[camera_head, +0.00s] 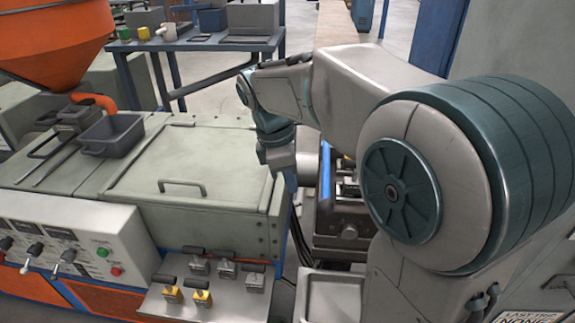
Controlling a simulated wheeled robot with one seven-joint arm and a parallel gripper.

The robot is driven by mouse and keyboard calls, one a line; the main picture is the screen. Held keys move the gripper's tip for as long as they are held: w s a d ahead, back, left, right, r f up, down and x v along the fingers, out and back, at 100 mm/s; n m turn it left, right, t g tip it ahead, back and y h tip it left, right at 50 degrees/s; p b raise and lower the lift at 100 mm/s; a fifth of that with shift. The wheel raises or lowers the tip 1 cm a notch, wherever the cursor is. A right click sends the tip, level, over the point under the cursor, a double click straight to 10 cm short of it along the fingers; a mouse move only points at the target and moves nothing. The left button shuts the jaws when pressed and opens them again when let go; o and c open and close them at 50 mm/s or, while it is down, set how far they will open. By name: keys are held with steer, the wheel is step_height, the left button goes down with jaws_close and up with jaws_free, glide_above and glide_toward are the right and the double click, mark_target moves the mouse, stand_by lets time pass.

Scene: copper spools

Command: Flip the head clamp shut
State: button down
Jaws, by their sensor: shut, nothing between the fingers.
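My arm reaches across the upper middle and bends down at the elbow, so my gripper (290,181) hangs pointing downward beside the right end of the grey-green machine. It is shut and empty, and its tips are small and partly lost against the machine edge. Just right of it stands a dark metal machine head (342,222) with a round knob on its front and a blue bar (325,172) running upright on its left side. The head clamp is not clear to me; my arm hides part of this area, and I cannot tell how the clamp stands.
The machine cover (190,165) has a raised handle. A grey bin (110,134) and an orange hopper (55,35) stand at left. A control panel (75,250) and a switch shelf (215,295) face the front. A blue-grey table (200,43) with cups is behind.

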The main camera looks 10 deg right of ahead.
steer(key=d+f, duration=0.4)
steer(key=shift+s+d+f, duration=0.2)
steer(key=shift+s+f, duration=0.15)
steer(key=shift+f, duration=0.05)
